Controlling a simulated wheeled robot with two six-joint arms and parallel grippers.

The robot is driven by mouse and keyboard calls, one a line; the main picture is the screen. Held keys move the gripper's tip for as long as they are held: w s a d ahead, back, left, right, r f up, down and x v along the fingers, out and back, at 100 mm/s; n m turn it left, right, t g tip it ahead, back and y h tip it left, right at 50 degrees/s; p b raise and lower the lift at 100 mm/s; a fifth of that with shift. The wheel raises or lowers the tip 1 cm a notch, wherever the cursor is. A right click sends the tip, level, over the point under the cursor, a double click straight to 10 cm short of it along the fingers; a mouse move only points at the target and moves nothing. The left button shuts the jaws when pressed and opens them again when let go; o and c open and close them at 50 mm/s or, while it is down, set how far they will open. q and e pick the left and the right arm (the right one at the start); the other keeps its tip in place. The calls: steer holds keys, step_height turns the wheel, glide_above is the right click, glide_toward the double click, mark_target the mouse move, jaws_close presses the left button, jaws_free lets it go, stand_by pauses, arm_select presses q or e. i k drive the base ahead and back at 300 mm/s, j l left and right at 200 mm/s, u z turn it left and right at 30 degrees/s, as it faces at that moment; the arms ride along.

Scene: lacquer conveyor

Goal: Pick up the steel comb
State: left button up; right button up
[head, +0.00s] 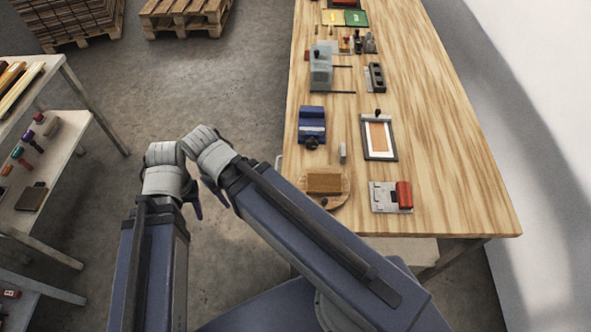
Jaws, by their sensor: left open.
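I cannot pick out a steel comb with certainty in the head view; the small things on the wooden workbench (440,150) are too small to tell. My two arms are folded in front of me, left of the bench, with their wrists close together. My left gripper (205,198) is open, its dark fingers partly showing below the pale wrists, over the floor and apart from the bench. My right gripper is hidden behind its own wrist and arm.
On the bench are a blue vise (312,122), a framed board (378,137), a red-handled plate (404,195), a brown block (324,183) on a round board and, farther back, several small tools. A shelf (60,150) stands left. Pallets (185,14) lie behind. The bench's right side is bare.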

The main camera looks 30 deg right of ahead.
mark_target(342, 154)
steer(key=j, duration=1.35)
steer(key=z, duration=2.75)
